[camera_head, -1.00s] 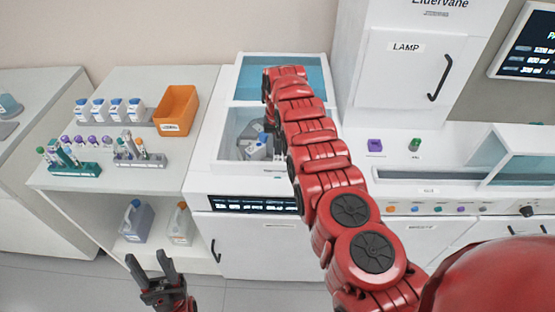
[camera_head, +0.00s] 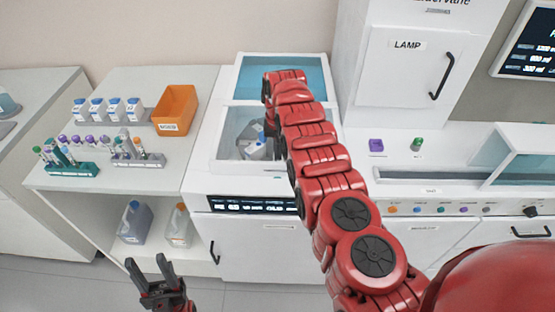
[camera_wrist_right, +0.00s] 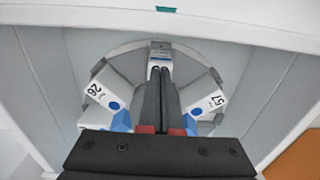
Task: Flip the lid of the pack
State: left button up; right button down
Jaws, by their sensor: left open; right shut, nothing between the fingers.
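My right gripper (camera_wrist_right: 160,72) is shut and empty, inside the machine's open bay (camera_head: 226,150). Its fingertips overlap the near part of a white pack (camera_wrist_right: 160,55) at the top middle of the right wrist view; I cannot tell whether they touch it. A white pack marked 26 (camera_wrist_right: 98,92) with blue parts stands to the left, and another marked 57 (camera_wrist_right: 207,104) to the right. In the head view a white pack (camera_head: 257,150) shows in the bay, while my right arm hides much of the rest. My left gripper (camera_head: 147,264) is open and empty, low in front of the benches.
The bay has raised walls, with a blue-topped panel (camera_head: 300,72) behind it. An orange bin (camera_head: 175,106), several white bottles and tube racks (camera_head: 72,169) stand on the left bench. An orange object (camera_wrist_right: 297,158) shows outside the bay in the right wrist view.

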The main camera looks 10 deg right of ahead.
jog(key=shift+f, duration=0.35)
jog(key=shift+r, duration=0.2)
jog(key=shift+r+p, duration=2.05)
jog(key=shift+r, duration=0.65)
notch_tip(320, 180, up, 7)
jog(key=p, duration=0.2)
